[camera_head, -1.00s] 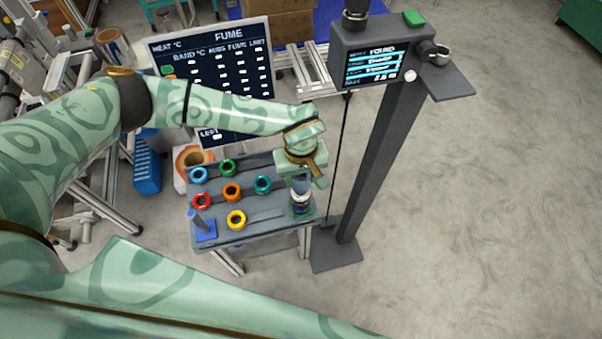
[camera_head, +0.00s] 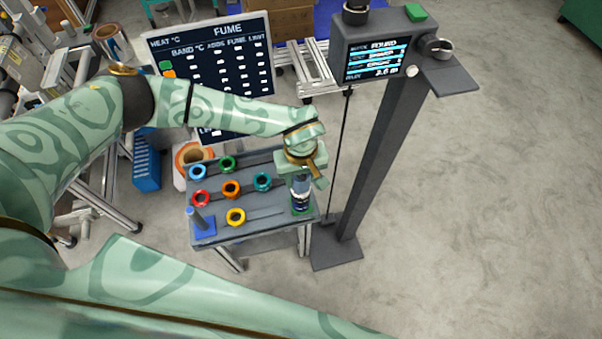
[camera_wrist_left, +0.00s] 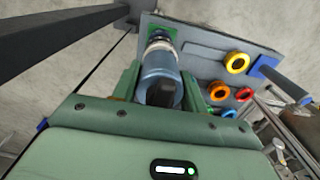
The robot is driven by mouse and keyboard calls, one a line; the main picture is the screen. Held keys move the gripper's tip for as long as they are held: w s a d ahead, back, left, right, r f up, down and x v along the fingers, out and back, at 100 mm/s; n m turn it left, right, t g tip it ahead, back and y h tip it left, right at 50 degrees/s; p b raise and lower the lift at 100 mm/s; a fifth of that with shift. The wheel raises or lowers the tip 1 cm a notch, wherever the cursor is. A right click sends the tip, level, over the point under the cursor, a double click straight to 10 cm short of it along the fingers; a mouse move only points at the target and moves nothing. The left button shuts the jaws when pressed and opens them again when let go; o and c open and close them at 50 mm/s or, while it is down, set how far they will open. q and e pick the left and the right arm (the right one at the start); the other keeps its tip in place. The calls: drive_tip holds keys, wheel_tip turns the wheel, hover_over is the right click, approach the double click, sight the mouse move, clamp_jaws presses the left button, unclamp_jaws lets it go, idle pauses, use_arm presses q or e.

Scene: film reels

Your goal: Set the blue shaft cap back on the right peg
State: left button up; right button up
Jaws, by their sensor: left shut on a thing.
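The blue shaft cap (camera_wrist_left: 160,78), a pale blue-grey cylinder, is between the fingers of my left gripper (camera_wrist_left: 155,88) in the left wrist view. In the head view my left gripper (camera_head: 301,174) is shut on the cap (camera_head: 300,184), above the right end of the small grey table. The right peg (camera_head: 300,203), dark with pale bands and a green base, stands directly below the cap. The cap looks roughly upright and in line with the peg. Whether its lower end touches or surrounds the peg is unclear. My right gripper is not in view.
The grey table (camera_head: 262,218) carries several coloured rings, including a yellow one (camera_head: 236,217), and a blue peg (camera_head: 197,217) on a blue base. A dark post (camera_head: 380,150) with a screen stands close on the right. A fume board (camera_head: 215,60) stands behind.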

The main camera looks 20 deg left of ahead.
use_arm(q)
drive_tip(key=shift+f, duration=0.4)
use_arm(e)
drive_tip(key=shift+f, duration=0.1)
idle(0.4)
use_arm(q)
drive_tip(key=o, duration=1.2)
wheel_tip(320, 180, up, 16)
drive_tip(key=p, duration=0.5)
drive_tip(key=shift+r, duration=0.15)
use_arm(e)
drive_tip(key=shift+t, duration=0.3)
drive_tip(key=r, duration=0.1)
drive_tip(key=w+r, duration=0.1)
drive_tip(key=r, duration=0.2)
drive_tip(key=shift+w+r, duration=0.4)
